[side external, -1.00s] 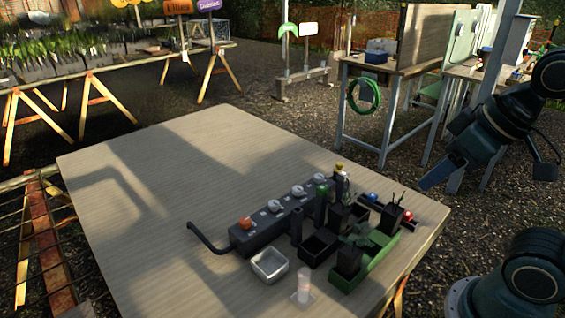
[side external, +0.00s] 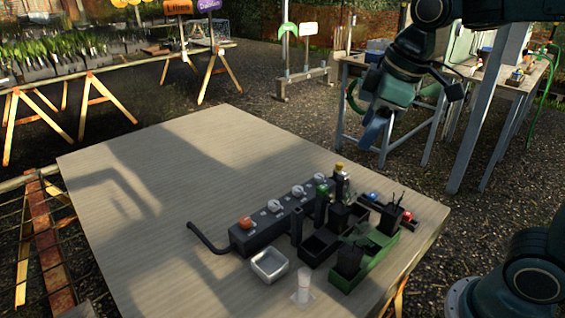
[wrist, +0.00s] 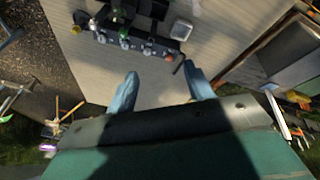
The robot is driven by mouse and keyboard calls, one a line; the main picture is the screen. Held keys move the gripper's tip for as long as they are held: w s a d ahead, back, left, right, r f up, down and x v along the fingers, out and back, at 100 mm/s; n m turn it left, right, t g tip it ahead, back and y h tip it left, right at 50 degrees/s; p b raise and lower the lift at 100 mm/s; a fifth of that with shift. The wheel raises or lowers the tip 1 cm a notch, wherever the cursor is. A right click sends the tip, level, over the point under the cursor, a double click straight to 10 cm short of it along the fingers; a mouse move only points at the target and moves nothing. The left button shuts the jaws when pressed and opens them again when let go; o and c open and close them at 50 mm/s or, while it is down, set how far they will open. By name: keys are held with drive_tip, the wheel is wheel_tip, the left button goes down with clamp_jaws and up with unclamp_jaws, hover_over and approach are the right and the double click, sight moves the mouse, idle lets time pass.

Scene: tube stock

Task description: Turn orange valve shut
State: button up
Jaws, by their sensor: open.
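The orange valve (side external: 246,223) is a knob on top of the near left end of a dark grey manifold block (side external: 262,234) on the table. Several white knobs (side external: 274,205) sit in a row along the same block. In the wrist view the orange valve (wrist: 169,58) shows small, beyond my fingers and near the bent black pipe. My gripper (side external: 372,138) is in the air above and beyond the table's far right side, well apart from the valve. In the wrist view its two blue fingers (wrist: 163,88) are spread with nothing between them.
A bent black pipe (side external: 207,240) leaves the block's left end. A small metal tray (side external: 270,264), a clear tube (side external: 303,285), black bins (side external: 318,246) and a green tray (side external: 377,262) crowd its near side. The wooden table (side external: 150,200) is bare on the left.

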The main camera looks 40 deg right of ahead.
drive_tip(key=w+a+f+n+g, duration=0.1)
drive_tip(key=w+a+n, duration=0.15)
drive_tip(key=w, duration=0.55)
drive_tip(key=n+g, duration=0.3)
drive_tip(key=n, duration=0.9)
hover_over(245, 220)
wheel_tip(245, 220, down, 18)
drive_tip(key=shift+f+m, duration=0.1)
drive_tip(key=shift+m, duration=0.15)
drive_tip(key=shift+f, duration=0.15)
wheel_tip(245, 220, down, 14)
drive_tip(key=shift+r, duration=0.25)
drive_tip(key=c, duration=1)
